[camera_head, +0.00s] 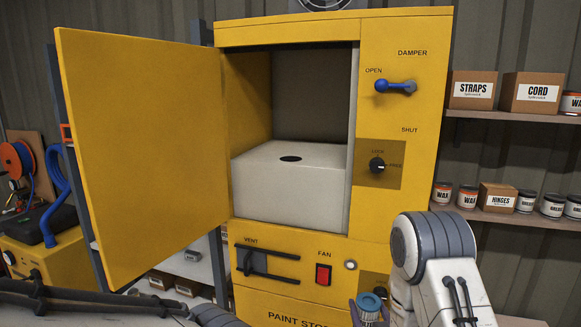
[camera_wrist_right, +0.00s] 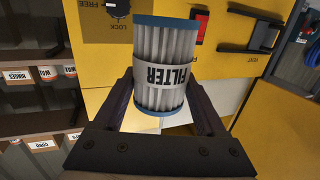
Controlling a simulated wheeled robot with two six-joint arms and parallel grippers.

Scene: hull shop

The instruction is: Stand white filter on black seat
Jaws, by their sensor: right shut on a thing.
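The white filter (camera_wrist_right: 160,50) is a pleated cylinder with blue end caps and a grey FILTER label. My right gripper (camera_wrist_right: 162,98) is shut on it, one finger on each side. In the head view the filter (camera_head: 369,303) shows low at the right, in front of the yellow cabinet and outside it. The black seat (camera_head: 290,158) is a small dark round spot on top of the pale block (camera_head: 290,195) inside the open cabinet. The filter is apart from the seat, lower and to its right. My left gripper is not in view; only dark parts of my left arm show at bottom left.
The yellow cabinet door (camera_head: 140,150) stands open to the left. The opening above the block is clear. A blue damper handle (camera_head: 395,86), lock knob (camera_head: 377,165), vent slider (camera_head: 265,262) and red fan switch (camera_head: 323,274) project from the front. Shelves (camera_head: 510,115) hold boxes and tins at right.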

